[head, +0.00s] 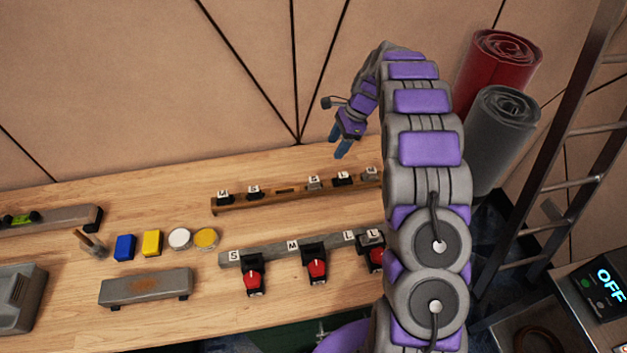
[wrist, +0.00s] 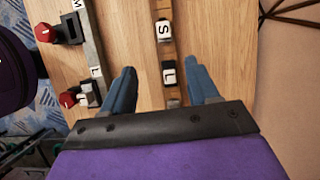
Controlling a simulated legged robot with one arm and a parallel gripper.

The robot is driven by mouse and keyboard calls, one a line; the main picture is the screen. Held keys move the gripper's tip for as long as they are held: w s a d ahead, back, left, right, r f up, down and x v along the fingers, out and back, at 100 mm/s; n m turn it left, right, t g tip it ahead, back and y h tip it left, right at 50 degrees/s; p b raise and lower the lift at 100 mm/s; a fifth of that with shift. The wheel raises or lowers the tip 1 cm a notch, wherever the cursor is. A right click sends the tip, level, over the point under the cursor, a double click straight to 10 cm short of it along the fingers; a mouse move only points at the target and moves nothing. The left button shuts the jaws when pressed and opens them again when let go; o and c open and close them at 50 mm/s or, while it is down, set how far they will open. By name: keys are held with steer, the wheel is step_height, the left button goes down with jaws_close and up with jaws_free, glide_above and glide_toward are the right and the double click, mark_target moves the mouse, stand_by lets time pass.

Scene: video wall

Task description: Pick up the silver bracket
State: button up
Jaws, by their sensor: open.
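Small silver-grey pieces that could be the silver bracket sit on the brown wooden rail: one (head: 313,184) near its middle and another (head: 371,174) at its right end. I cannot tell which is meant. My gripper (head: 338,145) is open and empty, pointing down above the rail's right part. In the wrist view its blue fingers (wrist: 162,72) stand either side of the rail. Beyond is a white S label (wrist: 164,31).
A grey rail (head: 275,252) with red-and-black clamps (head: 317,268) lies nearer me. Blue and yellow blocks (head: 152,243), round tins (head: 205,239) and a grey bar (head: 146,287) lie left. A wall rises behind the bench; rolls (head: 500,130) stand right.

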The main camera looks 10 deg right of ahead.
steer(key=b, duration=0.2)
glide_above(314, 179)
steer(key=d, duration=0.3)
step_height(314, 179, down, 11)
steer(key=shift+a+r, duration=0.15)
steer(key=shift+b+x, duration=0.95)
steer(key=shift+x, duration=2.3)
steer(key=shift+w+a+r, duration=0.1)
steer(key=shift+a, duration=0.05)
jaws_close()
steer(key=shift+r, duration=0.1)
step_height(314, 179, up, 10)
steer(key=shift+f+p, duration=0.1)
steer(key=shift+p, duration=1)
steer(key=shift+p, duration=0.55)
